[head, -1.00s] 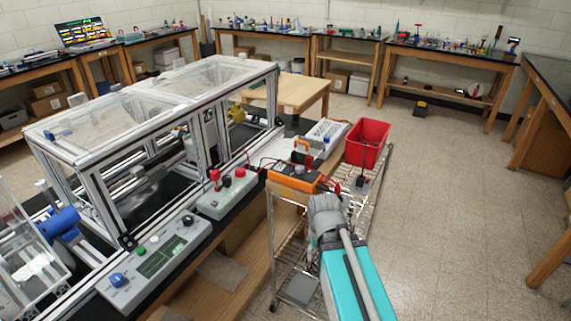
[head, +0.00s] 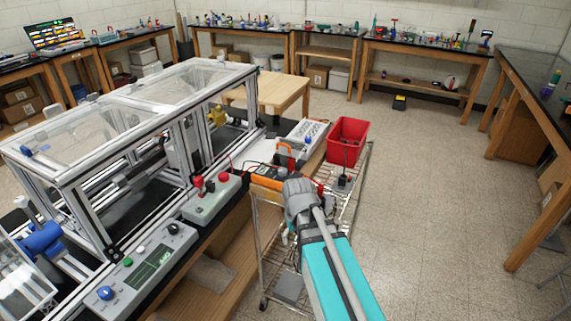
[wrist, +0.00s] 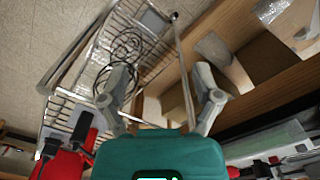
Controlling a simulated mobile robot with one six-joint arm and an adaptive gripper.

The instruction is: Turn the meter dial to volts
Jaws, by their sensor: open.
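The orange meter (head: 266,179) sits on top of the wire cart in the head view. My arm covers its right part, and its dial cannot be made out. My gripper hangs at the end of my teal and grey arm just in front of the meter, its fingers mostly hidden in the head view. In the wrist view my gripper (wrist: 164,80) has its two grey fingers spread apart with nothing between them. The meter is not clearly visible in the wrist view.
The wire cart (head: 357,201) also carries a red bin (head: 348,139). Left of it stands a bench with control boxes (head: 211,199) and a framed clear enclosure (head: 150,85). Coiled black cable (wrist: 127,48) lies below my gripper. The floor (head: 430,220) to the right is open.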

